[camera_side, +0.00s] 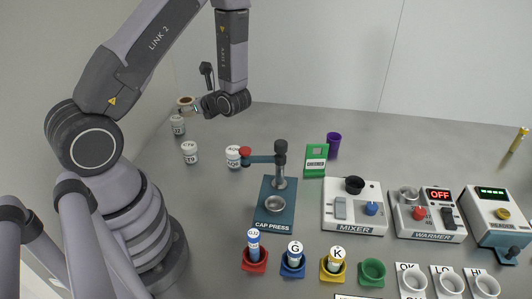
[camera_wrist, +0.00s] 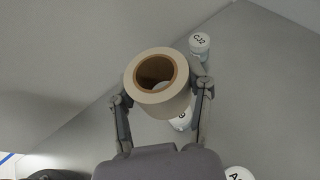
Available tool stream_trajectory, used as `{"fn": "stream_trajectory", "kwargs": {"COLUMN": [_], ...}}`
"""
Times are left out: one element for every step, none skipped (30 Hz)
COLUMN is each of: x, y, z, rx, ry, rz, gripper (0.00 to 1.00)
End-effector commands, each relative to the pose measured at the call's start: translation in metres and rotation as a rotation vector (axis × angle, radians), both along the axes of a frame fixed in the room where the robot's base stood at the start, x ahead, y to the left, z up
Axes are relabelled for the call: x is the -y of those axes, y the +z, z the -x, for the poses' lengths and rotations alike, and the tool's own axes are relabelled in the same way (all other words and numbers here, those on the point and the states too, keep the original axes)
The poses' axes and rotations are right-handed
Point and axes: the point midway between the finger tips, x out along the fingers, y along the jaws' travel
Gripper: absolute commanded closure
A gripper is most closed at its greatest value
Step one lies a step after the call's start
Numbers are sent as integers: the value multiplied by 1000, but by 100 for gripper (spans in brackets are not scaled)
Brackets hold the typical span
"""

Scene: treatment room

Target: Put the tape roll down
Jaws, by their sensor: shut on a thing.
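The tape roll (camera_side: 185,102) is a pale ring with a brown cardboard core. In the wrist view the tape roll (camera_wrist: 176,105) sits between the two fingers of my gripper (camera_wrist: 161,92), with its open core facing the camera. In the side view my gripper (camera_side: 194,105) is at the far left, shut on the roll. It holds the roll up above the grey bench, over the area of the white lidded jars. The exact height of the roll above the bench is hard to tell.
White jars stand below: one (camera_side: 177,126) close beneath the roll, one marked CT9 (camera_side: 190,154), and another (camera_side: 233,158) near the cap press (camera_side: 268,222). In the wrist view a jar marked CJ2 (camera_wrist: 199,44) stands behind the roll. The back middle of the bench (camera_side: 420,140) is clear.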

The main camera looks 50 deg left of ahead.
Motion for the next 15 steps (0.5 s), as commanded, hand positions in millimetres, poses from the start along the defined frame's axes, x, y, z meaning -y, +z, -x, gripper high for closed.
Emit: {"fn": "stream_trajectory", "kwargs": {"x": [-2,-2,-2,-1,0,1,4,7,12,17,22,31,38,46,56], "y": [0,1,1,1,1,1,1,0,0,-1,-2,-3,-4,-5,-7], "z": [8,14,23,29,36,46,54,62,72,79,86,94,100,104,108], "rx": [2,3,3,3,3,4,4,3,4,4,4,2,1,2,2], "ry": [63,105,168,216,272,350,414,480,578,654,733,838,920,1001,1110], "rz": [-1,0,0,0,0,0,1,1,1,1,1,1,1,1,2], "gripper": [80,80,80,80,80,80,80,80,80,80,80,80,80,80,80]}}
